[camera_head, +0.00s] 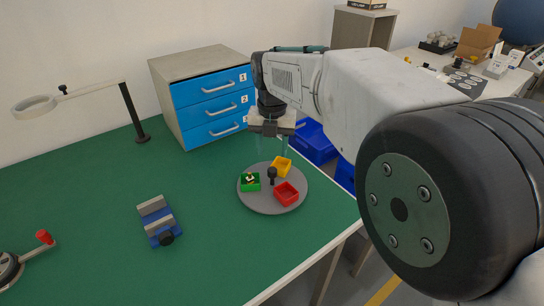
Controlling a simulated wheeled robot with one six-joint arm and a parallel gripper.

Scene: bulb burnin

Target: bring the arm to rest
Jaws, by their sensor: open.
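My gripper (270,148) is open and points down above the far side of a round grey turntable (261,205) on the green bench. Its pale fingers are thin and hard to make out. Nothing shows between them. My arm comes in from the right and covers much of the right side of the view.
On the turntable are a green bin (243,187) with small items, a yellow bin (283,166) and a red bin (287,194) around a dark knob (272,175). A blue drawer cabinet (214,104), a magnifier lamp (140,135) and a blue-grey vise (158,222) stand on the bench (90,190).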

